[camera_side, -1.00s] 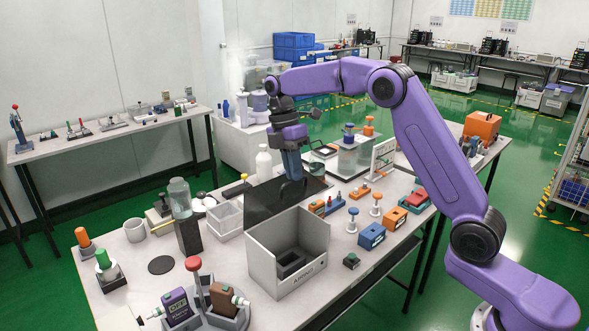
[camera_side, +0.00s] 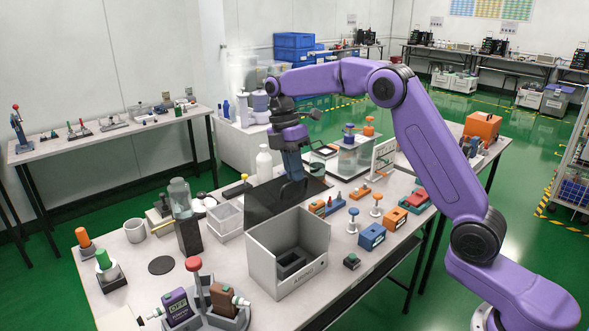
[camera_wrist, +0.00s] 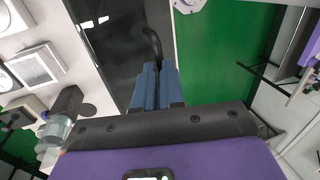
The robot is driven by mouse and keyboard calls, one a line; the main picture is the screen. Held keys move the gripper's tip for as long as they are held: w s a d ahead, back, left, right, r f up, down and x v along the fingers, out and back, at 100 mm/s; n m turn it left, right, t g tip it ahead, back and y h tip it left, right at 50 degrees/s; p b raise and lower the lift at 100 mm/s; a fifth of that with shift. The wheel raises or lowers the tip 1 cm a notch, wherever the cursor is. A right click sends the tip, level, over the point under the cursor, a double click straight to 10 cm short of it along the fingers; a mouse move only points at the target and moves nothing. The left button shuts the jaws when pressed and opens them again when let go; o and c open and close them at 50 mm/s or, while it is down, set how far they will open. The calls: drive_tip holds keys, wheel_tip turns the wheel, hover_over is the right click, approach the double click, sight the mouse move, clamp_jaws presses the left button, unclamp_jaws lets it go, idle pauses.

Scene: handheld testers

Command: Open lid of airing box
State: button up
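The airing box (camera_side: 262,262) is a grey open-topped box with dark lettering on its front, near the front middle of the table. A dark block sits inside it. A flat black glossy panel (camera_side: 262,205), which looks like the lid, extends behind the box and also fills the middle of the wrist view (camera_wrist: 110,50). A curved black handle (camera_wrist: 152,42) stands up from it. My gripper (camera_side: 290,180) points down over the panel. In the wrist view its blue fingers (camera_wrist: 157,68) are close together, with the handle between their tips. The exact contact is partly hidden.
A white bottle (camera_side: 264,163) stands behind the panel, and white trays (camera_side: 225,218) stand left of it. Blue and orange testers (camera_side: 371,236) stand to the right. A holder with purple and brown devices (camera_side: 205,310) is at the front left.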

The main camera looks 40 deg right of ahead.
sight(287, 182)
drive_tip(key=o, duration=1.2)
drive_tip(key=w, duration=0.1)
drive_tip(key=w+f+t, duration=0.1)
drive_tip(key=w+t, duration=0.1)
drive_tip(key=w, duration=0.1)
drive_tip(key=shift+d+f, duration=0.35)
drive_tip(key=shift+f, duration=0.05)
drive_tip(key=shift+s+r, duration=0.25)
drive_tip(key=shift+s, duration=0.15)
drive_tip(key=shift+c, duration=0.9)
drive_tip(key=shift+w+a+r, duration=0.1)
drive_tip(key=shift+r, duration=0.35)
drive_tip(key=c, duration=0.3)
drive_tip(key=r, duration=1.1)
drive_tip(key=shift+w+a+r, duration=0.15)
drive_tip(key=shift+w+a, duration=0.05)
drive_tip(key=shift+w, duration=0.2)
drive_tip(key=shift+c, duration=1.3)
drive_tip(key=shift+r, duration=0.1)
drive_tip(key=shift+a, duration=0.1)
